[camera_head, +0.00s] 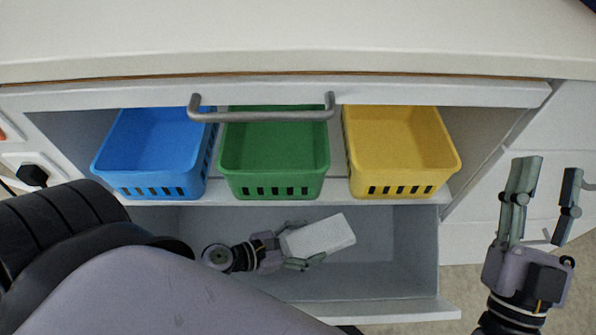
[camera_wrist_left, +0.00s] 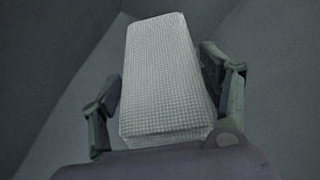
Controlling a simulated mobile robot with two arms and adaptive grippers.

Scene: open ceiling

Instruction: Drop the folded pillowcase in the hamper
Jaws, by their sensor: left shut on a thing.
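The folded pillowcase (camera_head: 332,232) is a white block-like bundle with a woven texture. It also shows in the left wrist view (camera_wrist_left: 165,80), between the two fingers. My left gripper (camera_head: 310,242) is shut on it, inside or just above the open grey drawer (camera_head: 398,262) under the baskets. I cannot tell whether the pillowcase touches the drawer floor. My right gripper (camera_head: 548,178) is open and empty at the right, beside the white cabinet. No thing in view is clearly marked as the hamper.
A blue basket (camera_head: 155,187), a green basket (camera_head: 275,186) and a yellow basket (camera_head: 402,186) stand empty in a row behind a grey bar handle (camera_head: 262,116). A white countertop (camera_head: 300,40) lies above. My left arm covers the lower left.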

